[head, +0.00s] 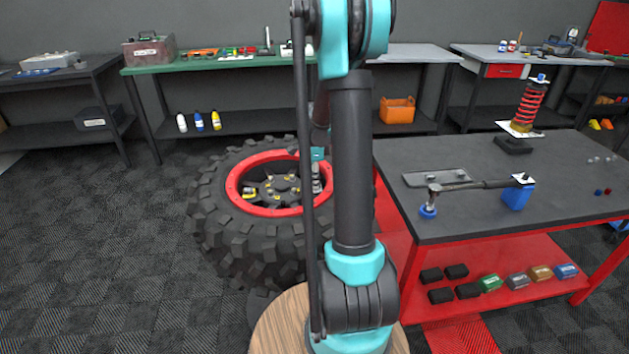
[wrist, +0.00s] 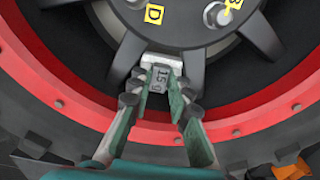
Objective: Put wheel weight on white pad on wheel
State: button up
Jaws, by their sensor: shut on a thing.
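The big tyre (head: 240,235) lies on its side with its red rim (head: 262,208) and dark hub (head: 280,187) facing up. In the wrist view my gripper (wrist: 161,84) is shut on a small grey wheel weight (wrist: 158,76) marked "15 g", held between the fingertips. The weight shows over the outer part of the dark hub (wrist: 185,22), just inside the red rim (wrist: 70,88). A light strip shows at the weight's far edge; I cannot tell whether it is the white pad or part of the weight. In the head view my arm hides most of the gripper.
Yellow letter tags, such as D (wrist: 153,14), and silver bolts (wrist: 217,15) sit on the hub. A red workbench (head: 480,215) with tools stands close at the right. A green-topped bench (head: 220,62) stands behind. Open floor (head: 100,240) lies at the left.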

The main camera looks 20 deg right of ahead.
jog(key=o, duration=0.8)
jog(key=shift+f, duration=0.1)
notch_tip(320, 180, up, 12)
jog(key=shift+r, duration=0.15)
dwell(0.3)
